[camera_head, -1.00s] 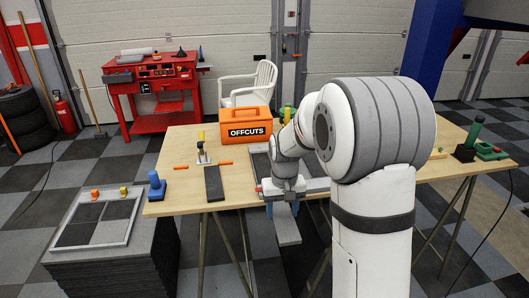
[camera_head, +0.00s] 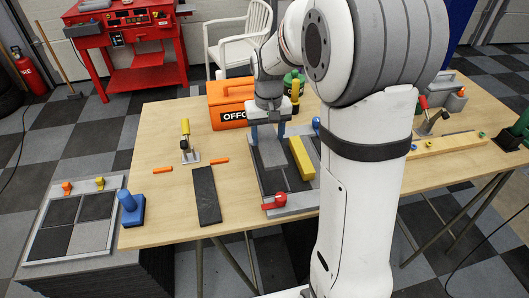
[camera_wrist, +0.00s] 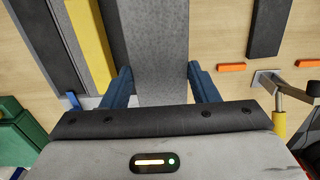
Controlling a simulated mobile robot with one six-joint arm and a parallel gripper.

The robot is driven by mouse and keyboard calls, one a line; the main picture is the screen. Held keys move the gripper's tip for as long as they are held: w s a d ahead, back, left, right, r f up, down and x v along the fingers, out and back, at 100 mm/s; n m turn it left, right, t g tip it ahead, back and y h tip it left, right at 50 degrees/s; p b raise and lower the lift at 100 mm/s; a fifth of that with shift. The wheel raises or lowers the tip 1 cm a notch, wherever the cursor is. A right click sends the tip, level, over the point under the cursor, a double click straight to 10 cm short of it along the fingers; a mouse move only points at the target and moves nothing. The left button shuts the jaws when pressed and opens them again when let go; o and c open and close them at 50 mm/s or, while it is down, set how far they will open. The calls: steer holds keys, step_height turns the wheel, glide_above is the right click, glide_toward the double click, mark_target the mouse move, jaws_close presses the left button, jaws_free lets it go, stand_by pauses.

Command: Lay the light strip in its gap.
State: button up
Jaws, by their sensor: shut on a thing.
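My gripper (camera_head: 268,137) is over the back left part of a grey tray-like fixture (camera_head: 300,204) on the workbench. In the wrist view its two blue fingers (camera_wrist: 160,74) are shut on the light strip (camera_wrist: 158,38), a speckled grey bar pointing away from the palm. The strip lies along the same direction as a yellow strip (camera_head: 301,158) in the fixture, which also shows in the wrist view (camera_wrist: 92,42). A darker band (camera_wrist: 115,32) shows between the two. I cannot tell whether the strip is above the gap or down in it. My arm hides the fixture's right side.
A red knob (camera_head: 281,199) sits at the fixture's front. A dark strip (camera_head: 206,195) lies to the left, near orange pieces (camera_head: 162,170) and a yellow-handled clamp (camera_head: 187,145). The orange offcuts box (camera_head: 227,105) stands behind. A blue-handled block (camera_head: 130,208) is at the left corner.

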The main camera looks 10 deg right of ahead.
mark_target(269, 148)
steer(key=f, duration=0.5)
steer(key=shift+w+d+f+p, duration=0.1)
steer(key=shift+d+f+p, duration=0.15)
steer(key=shift+p, duration=0.1)
steer(key=shift+f, duration=2.1)
steer(key=shift+f, duration=0.2)
steer(key=o, duration=1.1)
steer(key=shift+c, duration=0.2)
steer(key=shift+r, duration=0.1)
steer(key=shift+r+p, duration=2.6)
steer(key=shift+r, duration=1.35)
